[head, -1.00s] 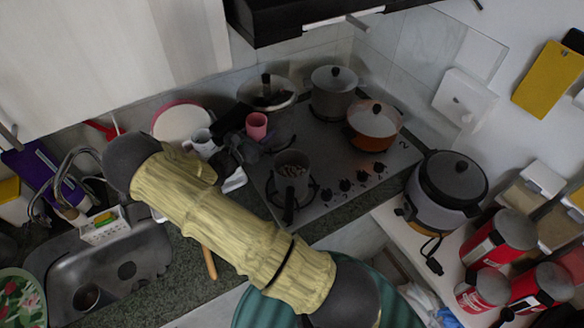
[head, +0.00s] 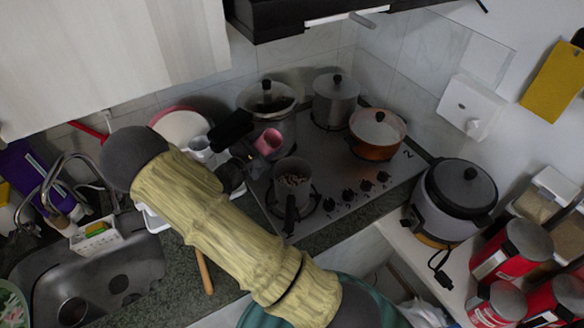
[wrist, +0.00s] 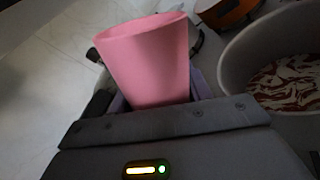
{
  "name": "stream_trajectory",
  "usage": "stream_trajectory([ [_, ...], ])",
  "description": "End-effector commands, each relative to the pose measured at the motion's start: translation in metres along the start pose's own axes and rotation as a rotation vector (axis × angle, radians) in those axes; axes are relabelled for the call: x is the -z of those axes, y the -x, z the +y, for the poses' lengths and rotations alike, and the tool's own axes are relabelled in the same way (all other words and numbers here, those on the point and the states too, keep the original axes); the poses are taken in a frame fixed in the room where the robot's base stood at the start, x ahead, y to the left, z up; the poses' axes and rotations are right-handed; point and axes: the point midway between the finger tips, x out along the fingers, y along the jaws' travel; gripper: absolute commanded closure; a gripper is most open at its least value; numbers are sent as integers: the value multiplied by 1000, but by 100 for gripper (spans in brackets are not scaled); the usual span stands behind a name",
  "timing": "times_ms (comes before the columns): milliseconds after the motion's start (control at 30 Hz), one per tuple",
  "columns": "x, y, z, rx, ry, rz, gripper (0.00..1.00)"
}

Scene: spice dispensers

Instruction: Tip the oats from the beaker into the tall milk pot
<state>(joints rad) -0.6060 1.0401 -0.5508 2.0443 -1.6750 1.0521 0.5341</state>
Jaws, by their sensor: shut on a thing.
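The pink beaker (head: 268,142) is held above and behind the tall milk pot (head: 292,196), tilted toward the right in the head view. In the wrist view the beaker (wrist: 147,62) fills the middle, and its inside is hidden. My gripper (wrist: 155,98) is shut on the beaker, with a finger on each side. It is dark and partly hidden by my arm in the head view (head: 248,152). The milk pot is grey with a dark handle and stands at the stove's front left. Brownish, pale bits show inside it. In the wrist view the pot's wall (wrist: 238,62) shows at the right.
A large lidded pot (head: 266,98), a grey lidded pot (head: 335,103) and an orange pot (head: 376,140) stand on the stove behind the milk pot. A rice cooker (head: 455,205) and red tins (head: 510,250) are at the right. The sink (head: 125,268) is at left.

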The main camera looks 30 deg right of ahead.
Motion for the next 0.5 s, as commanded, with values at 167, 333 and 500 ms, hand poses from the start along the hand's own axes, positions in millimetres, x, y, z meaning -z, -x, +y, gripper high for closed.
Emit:
stream_trajectory([
  [167, -6, 1, 1, -2, -90, 6, 75],
  [333, -9, 2, 5, -3, -175, 13, 75],
  [500, -5, 2, 3, -3, -260, 16, 75],
])
